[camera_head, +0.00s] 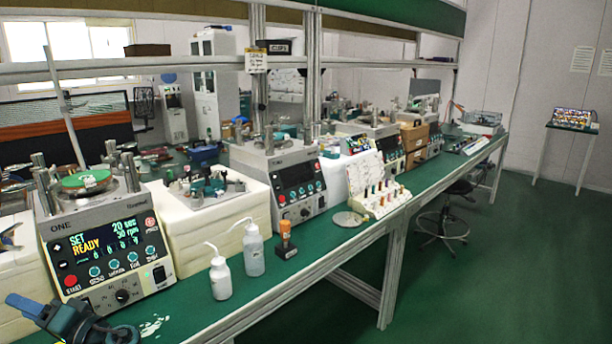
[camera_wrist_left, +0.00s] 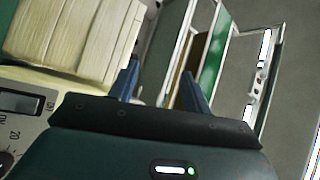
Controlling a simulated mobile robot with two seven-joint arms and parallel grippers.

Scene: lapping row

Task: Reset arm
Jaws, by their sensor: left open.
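My left gripper (camera_head: 38,318) is at the bottom left corner of the head view, in front of the nearest lapping machine and by the bench's near edge. Its two blue fingers stand apart in the left wrist view (camera_wrist_left: 159,78), with nothing between them. The rest of the left arm is cut off by the frame. My right gripper is in neither view.
The near lapping machine (camera_head: 107,240) reads "SET READY". Two white squeeze bottles (camera_head: 220,277) and an orange-topped item (camera_head: 286,240) stand on the green bench (camera_head: 200,315). A stool (camera_head: 441,225) stands beyond; the green floor at right is clear.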

